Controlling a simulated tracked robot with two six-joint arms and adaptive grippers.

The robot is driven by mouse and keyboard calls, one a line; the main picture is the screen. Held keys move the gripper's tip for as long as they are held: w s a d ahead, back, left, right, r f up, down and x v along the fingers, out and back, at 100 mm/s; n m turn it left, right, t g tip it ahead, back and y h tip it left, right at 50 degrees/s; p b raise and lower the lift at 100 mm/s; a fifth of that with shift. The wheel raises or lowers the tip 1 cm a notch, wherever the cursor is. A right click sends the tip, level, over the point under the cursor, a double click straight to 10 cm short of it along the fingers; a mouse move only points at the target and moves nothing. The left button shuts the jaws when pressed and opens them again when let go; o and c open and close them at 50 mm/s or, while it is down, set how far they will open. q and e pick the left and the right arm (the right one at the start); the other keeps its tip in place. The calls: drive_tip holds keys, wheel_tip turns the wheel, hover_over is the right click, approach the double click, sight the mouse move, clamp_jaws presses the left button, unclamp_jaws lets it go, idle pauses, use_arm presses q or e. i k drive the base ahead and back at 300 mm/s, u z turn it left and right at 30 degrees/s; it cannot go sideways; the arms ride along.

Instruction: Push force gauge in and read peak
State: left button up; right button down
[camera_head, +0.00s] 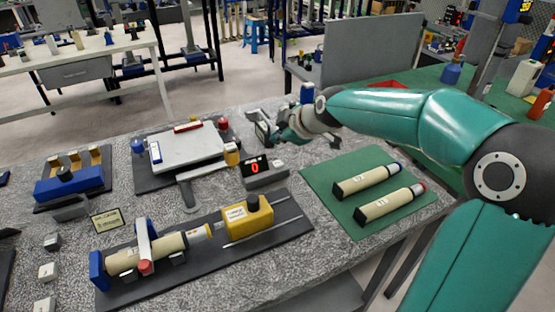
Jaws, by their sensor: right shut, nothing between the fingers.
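A yellow block with a white label (247,214), which looks like the force gauge, sits on two thin rails at the right of a dark base plate (285,237). A cream cylinder (140,255) lies in a holder to its left, clamped between a blue end plate (98,272) and a white strap. Its narrower tip points at the yellow block; I cannot tell whether they touch. A small readout (255,168) behind the block shows a red 0. My right gripper (263,133) is shut and empty, behind the readout and apart from the yellow block. My left gripper is out of view.
Two cream cylinders (367,179) (389,203) lie on a green mat (330,185) at the right. A white-topped scale-like device (188,150) stands at the back. A blue block (68,187) and small sign (107,218) are at the left.

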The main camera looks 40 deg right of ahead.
sight(241, 220)
drive_tip(key=k, duration=1.5)
